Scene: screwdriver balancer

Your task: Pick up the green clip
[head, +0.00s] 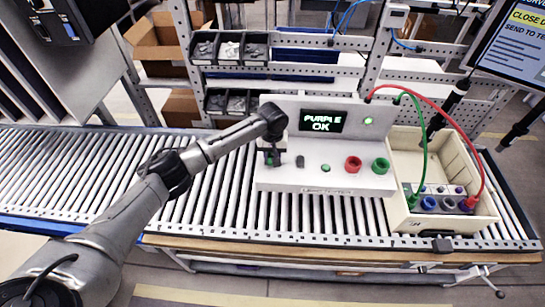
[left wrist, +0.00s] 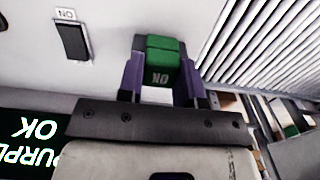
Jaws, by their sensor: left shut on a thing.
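My left gripper (head: 272,160) is at the left end of the white test panel (head: 325,181). In the left wrist view its purple-sided fingers (left wrist: 160,85) are shut on a green block-shaped switch (left wrist: 162,62) with a light "ON" mark, at the panel's face. A green clip (head: 412,199) on the end of a green cable shows at the left of the beige bin (head: 403,160), well to the right of my left gripper. My right gripper is not in view.
The panel's display (head: 320,122) reads "PURPLE OK". A red cable (head: 450,118) arches into the bin. The roller conveyor (head: 100,165) is clear at left.

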